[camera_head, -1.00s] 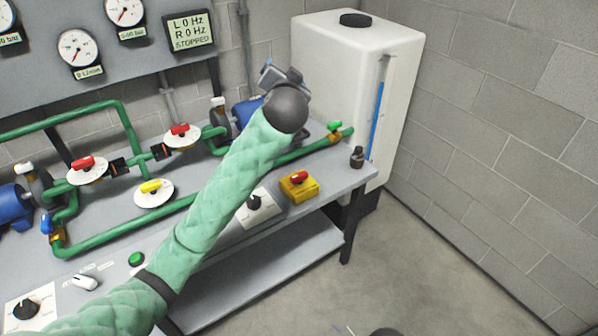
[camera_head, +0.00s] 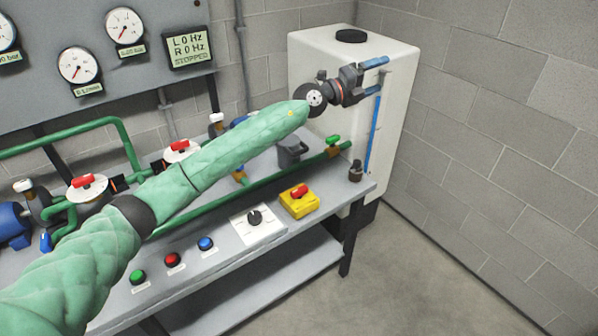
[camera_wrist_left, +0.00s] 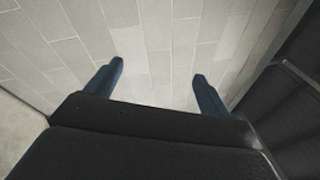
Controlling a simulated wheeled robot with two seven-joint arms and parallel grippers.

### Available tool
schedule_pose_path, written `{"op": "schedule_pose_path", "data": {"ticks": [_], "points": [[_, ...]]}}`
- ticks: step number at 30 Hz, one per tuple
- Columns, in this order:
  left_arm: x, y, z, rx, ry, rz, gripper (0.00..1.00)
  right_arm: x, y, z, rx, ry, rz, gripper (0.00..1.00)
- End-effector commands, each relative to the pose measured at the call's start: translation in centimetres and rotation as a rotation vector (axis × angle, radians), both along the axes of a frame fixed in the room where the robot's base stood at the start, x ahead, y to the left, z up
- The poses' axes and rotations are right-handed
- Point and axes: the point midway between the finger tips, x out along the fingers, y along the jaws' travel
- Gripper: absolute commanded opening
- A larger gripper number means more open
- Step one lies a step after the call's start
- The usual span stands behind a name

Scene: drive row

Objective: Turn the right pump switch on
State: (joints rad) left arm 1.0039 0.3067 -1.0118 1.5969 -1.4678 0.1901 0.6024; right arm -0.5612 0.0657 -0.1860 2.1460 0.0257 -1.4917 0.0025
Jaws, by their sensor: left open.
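A yellow switch box (camera_head: 299,202) with a red handle (camera_head: 299,191) sits at the right front of the grey bench. To its left is a white plate (camera_head: 249,230) with a black knob (camera_head: 254,217). I cannot tell for certain which of them is the right pump switch. My left gripper (camera_head: 382,77) is open and empty, high at the right in front of the white tank, well above and apart from both controls. In the left wrist view its two blue fingers (camera_wrist_left: 158,80) stand wide apart against the block wall. My right gripper is out of view.
Green pipes (camera_head: 182,214) with valves run along the bench. Green (camera_head: 138,277), red (camera_head: 172,259) and blue (camera_head: 206,243) buttons line its front. The white tank (camera_head: 300,61) stands behind. A display (camera_head: 188,46) reads L 0 Hz, R 0 Hz, STOPPED. Floor at right is clear.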

Motion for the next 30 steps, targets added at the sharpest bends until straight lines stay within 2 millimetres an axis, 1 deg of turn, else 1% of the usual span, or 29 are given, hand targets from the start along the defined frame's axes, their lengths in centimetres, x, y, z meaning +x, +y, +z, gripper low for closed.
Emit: {"op": "schedule_pose_path", "data": {"ticks": [1, 2, 3, 5, 6, 8, 9, 11, 12, 14, 15, 17, 18, 21, 24, 27, 30], "points": [[0.3, -0.2, -2.8, 0.086, 0.025, -0.021, 0.82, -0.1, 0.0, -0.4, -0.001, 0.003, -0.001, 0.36], [0.5, -0.3, -4.4, 0.139, 0.043, -0.033, 0.82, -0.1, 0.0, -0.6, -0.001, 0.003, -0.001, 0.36], [0.6, -0.2, -6.6, 0.21, 0.069, -0.048, 0.82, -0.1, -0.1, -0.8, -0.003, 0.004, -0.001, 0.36], [0.9, 0.0, -9.9, 0.318, 0.113, -0.064, 0.82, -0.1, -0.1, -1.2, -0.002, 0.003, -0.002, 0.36], [1.0, 0.4, -12.0, 0.389, 0.146, -0.071, 0.82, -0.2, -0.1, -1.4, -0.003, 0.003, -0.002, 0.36], [1.2, 1.1, -15.0, 0.494, 0.199, -0.077, 0.82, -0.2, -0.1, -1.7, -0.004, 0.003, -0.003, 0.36], [1.4, 1.8, -16.9, 0.563, 0.236, -0.075, 0.82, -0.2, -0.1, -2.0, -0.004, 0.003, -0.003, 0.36], [1.6, 3.0, -19.6, 0.664, 0.297, -0.067, 0.82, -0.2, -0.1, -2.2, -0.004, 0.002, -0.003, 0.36], [1.7, 4.0, -21.2, 0.73, 0.339, -0.057, 0.82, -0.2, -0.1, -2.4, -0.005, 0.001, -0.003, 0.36], [1.9, 5.6, -23.4, 0.827, 0.405, -0.035, 0.82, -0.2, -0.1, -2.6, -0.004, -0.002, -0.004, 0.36], [1.9, 6.8, -24.7, 0.887, 0.45, -0.017, 0.82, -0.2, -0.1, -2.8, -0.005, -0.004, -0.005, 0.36], [2.0, 8.7, -26.3, 0.975, 0.521, 0.018, 0.82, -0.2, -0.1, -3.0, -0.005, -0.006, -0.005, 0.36], [2.0, 9.9, -27.3, 1.031, 0.57, 0.044, 0.82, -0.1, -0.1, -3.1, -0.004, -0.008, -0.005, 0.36], [1.5, 13.0, -29.1, 1.163, 0.694, 0.119, 0.82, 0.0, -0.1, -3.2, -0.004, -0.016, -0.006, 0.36], [0.6, 15.8, -30.0, 1.275, 0.816, 0.201, 0.82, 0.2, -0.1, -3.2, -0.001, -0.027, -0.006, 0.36], [-0.5, 17.9, -30.4, 1.349, 0.929, 0.273, 0.82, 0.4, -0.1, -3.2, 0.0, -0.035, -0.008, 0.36], [-1.5, 19.1, -30.5, 1.39, 1.028, 0.327, 0.82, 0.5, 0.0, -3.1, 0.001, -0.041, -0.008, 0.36]]}}
